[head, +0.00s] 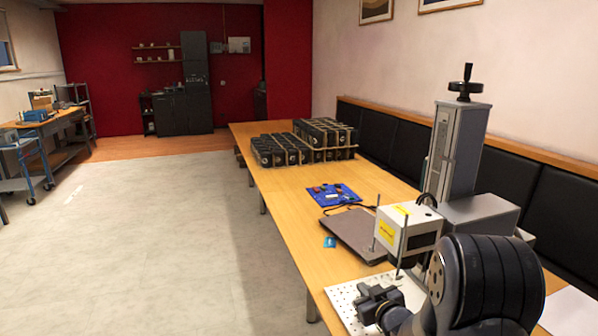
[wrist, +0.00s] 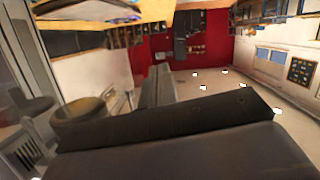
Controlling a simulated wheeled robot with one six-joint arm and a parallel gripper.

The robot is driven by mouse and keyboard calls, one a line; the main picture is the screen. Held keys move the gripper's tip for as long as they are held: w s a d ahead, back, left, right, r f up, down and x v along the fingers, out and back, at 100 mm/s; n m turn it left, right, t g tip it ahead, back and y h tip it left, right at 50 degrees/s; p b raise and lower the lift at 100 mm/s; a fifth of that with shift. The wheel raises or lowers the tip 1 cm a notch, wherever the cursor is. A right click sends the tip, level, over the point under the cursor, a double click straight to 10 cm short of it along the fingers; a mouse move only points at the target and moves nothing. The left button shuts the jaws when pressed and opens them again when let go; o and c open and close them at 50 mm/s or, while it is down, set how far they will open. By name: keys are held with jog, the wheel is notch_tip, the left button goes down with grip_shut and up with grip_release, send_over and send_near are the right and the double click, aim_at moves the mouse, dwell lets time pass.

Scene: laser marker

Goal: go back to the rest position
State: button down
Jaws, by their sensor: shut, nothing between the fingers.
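My gripper (head: 372,302) is at the lower right of the head view, shut and empty, over the white perforated plate (head: 345,295) of the laser marker. The marker's grey column (head: 460,150) with a black hand crank stands behind my arm. Its white box-shaped head (head: 408,235) with yellow labels is just behind and above my gripper. My dark arm hides part of the machine and plate. In the wrist view, my dark gripper (wrist: 155,90) fills the lower middle and the room appears upside down.
A long wooden table (head: 285,205) runs away from me. The grey floor (head: 160,230) at left is clear.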

notch_tip(320, 180, up, 12)
jog(key=p, duration=0.8)
jog(key=shift+a+p, duration=0.25)
jog(key=shift+p, duration=0.05)
jog(key=shift+s+r, duration=0.1)
